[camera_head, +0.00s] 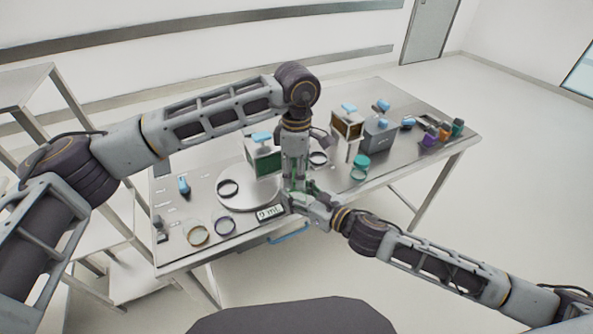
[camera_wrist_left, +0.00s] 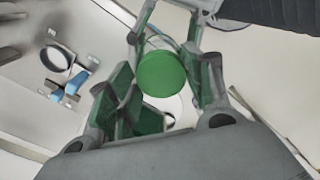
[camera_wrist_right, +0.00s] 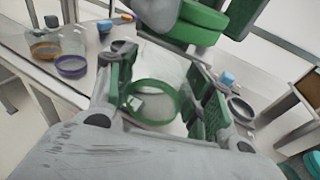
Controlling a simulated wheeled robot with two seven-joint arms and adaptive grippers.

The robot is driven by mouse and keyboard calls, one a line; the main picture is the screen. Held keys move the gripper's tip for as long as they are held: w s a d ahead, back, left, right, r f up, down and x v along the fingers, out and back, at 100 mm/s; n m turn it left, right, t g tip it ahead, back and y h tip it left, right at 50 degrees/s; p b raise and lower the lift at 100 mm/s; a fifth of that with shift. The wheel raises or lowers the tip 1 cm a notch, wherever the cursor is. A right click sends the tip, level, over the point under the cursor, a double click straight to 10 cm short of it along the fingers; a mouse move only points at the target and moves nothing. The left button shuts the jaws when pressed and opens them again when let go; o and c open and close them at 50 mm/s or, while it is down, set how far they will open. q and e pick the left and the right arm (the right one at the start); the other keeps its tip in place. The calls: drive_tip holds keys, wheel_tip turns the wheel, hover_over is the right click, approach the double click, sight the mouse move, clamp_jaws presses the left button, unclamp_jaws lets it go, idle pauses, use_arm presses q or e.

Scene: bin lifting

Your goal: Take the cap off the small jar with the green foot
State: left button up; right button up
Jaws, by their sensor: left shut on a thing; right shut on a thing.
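The small jar is clear glass with a green ring foot (camera_wrist_right: 152,103); it shows best in the right wrist view. Its round green cap (camera_wrist_left: 161,74) shows face-on in the left wrist view, and the cap also shows at the top of the right wrist view (camera_wrist_right: 190,22). My left gripper (camera_head: 296,184) points down and is shut on the cap. My right gripper (camera_head: 311,201) comes in from the right, just below, and is shut on the jar's glass. I cannot tell whether the cap still touches the jar's mouth. In the head view the fingers mostly hide both.
The steel table (camera_head: 172,258) holds a round plate (camera_head: 222,201), a small display (camera_head: 270,212) and jars with orange (camera_head: 198,245) and purple (camera_head: 224,234) rings at left.

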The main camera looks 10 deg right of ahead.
use_arm(q)
drive_tip(key=shift+r, duration=0.15)
drive_tip(key=shift+r, duration=1.85)
